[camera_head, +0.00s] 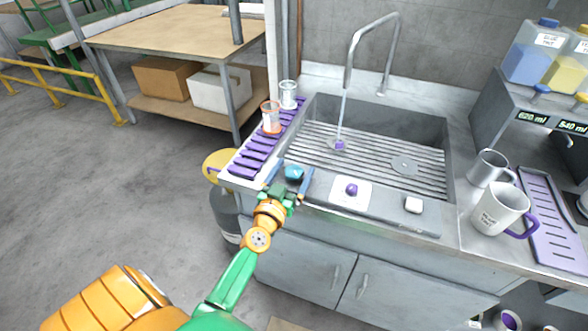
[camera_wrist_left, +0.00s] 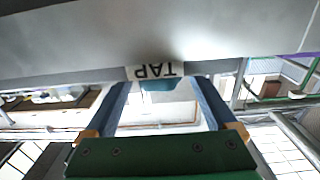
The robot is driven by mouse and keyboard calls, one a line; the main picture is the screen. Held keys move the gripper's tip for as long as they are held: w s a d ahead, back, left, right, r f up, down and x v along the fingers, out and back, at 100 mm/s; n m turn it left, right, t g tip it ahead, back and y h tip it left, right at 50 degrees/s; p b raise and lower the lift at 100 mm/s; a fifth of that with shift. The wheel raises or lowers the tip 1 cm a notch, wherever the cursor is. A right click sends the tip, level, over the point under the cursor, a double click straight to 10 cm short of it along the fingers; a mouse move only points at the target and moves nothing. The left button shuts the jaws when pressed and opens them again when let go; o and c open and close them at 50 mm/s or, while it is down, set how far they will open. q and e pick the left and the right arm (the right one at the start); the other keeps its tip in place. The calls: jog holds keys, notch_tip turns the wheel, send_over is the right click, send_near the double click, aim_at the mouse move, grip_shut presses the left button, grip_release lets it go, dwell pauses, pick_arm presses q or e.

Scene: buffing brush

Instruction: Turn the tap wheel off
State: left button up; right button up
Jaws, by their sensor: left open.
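The tap wheel appears to be the teal knob (camera_head: 294,172) at the front left edge of the sink. In the left wrist view, a teal part (camera_wrist_left: 160,84) shows just below an upside-down "TAP" label (camera_wrist_left: 155,71). My left gripper (camera_head: 288,184) is open at the counter's front edge, its blue fingers to either side of the teal wheel. I cannot tell whether they touch it. The metal faucet (camera_head: 349,62) arches over the sink (camera_head: 433,150), and a thin stream of water (camera_head: 342,108) falls into it. My right gripper is not in view.
A purple drying mat (camera_head: 245,163) with two glasses lies left of the sink. A purple knob (camera_head: 351,189) on a white plate and a white block (camera_head: 413,205) are on the front ledge. Mugs (camera_head: 499,208) and a dispenser stand at the right.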

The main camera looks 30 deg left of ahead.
pick_arm(q)
jog(key=shift+w+a+f, duration=0.1)
jog(key=shift+w+f, duration=0.05)
jog(key=shift+w, duration=0.2)
jog(key=shift+s, duration=0.2)
jog(key=c, duration=1.4)
jog(key=shift+o, duration=0.2)
jog(key=shift+f+m+h+b, duration=0.1)
jog(key=shift+m+h+b, duration=0.3)
jog(key=shift+b, duration=0.35)
jog(key=m+h+b, duration=0.1)
jog(key=h+b, duration=0.1)
jog(key=b, duration=0.3)
jog(key=f+m+h+b, duration=0.1)
jog(key=m+h+b, duration=0.1)
jog(key=b, duration=0.3)
jog(key=f+m+h+b, duration=0.1)
jog(key=h+b, duration=0.2)
jog(key=b, duration=0.2)
jog(key=shift+m, duration=0.3)
jog(key=m+h+b, duration=0.1)
jog(key=h+b, duration=0.1)
jog(key=b, duration=0.2)
jog(key=r+m+g+h+b, duration=0.1)
jog(key=h+b, duration=0.1)
jog(key=b, duration=0.2)
jog(key=shift+r, duration=0.25)
jog(key=shift+r+m+g+h+b, duration=0.35)
jog(key=shift+m+g+h+b, duration=0.45)
jog(key=shift+b, duration=0.35)
